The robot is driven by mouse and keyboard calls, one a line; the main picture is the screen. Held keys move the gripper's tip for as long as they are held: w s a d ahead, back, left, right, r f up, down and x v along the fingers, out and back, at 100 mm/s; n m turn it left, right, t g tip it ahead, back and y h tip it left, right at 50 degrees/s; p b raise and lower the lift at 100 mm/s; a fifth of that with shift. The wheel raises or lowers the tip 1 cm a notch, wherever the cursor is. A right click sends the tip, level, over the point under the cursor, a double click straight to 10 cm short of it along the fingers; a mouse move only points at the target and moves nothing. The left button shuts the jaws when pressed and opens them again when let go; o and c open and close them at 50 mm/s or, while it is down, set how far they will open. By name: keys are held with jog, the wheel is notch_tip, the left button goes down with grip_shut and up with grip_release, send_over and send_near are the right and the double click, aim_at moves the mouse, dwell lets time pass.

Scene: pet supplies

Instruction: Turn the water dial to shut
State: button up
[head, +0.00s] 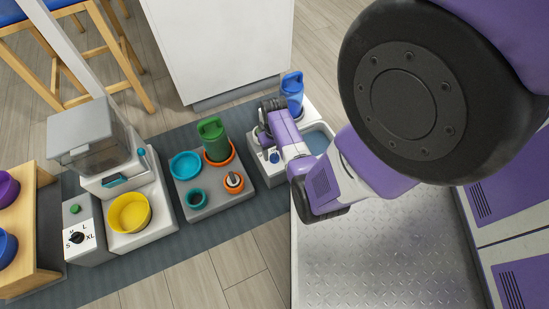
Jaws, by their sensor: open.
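The white water station (262,172) stands right of the grey tray, with a blue bottle (292,88) upright at its back and a basin of water (318,141) at its right. A small blue knob (274,157), which looks like the water dial, shows on its front left; its setting is too small to read. My gripper (264,138) is open at the left side of the station, close above the knob. My own arm hides much of the station and the fingertips, so I cannot tell whether they touch the knob.
Further left stand a feeder (85,140) with a yellow bowl (129,213), a box with an S-L-XL dial (77,238) and a wooden shelf (40,250). A white cabinet (215,45) stands behind.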

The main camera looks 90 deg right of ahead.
jog(key=shift+f+b, duration=0.4)
jog(key=shift+f, duration=0.8)
grip_shut()
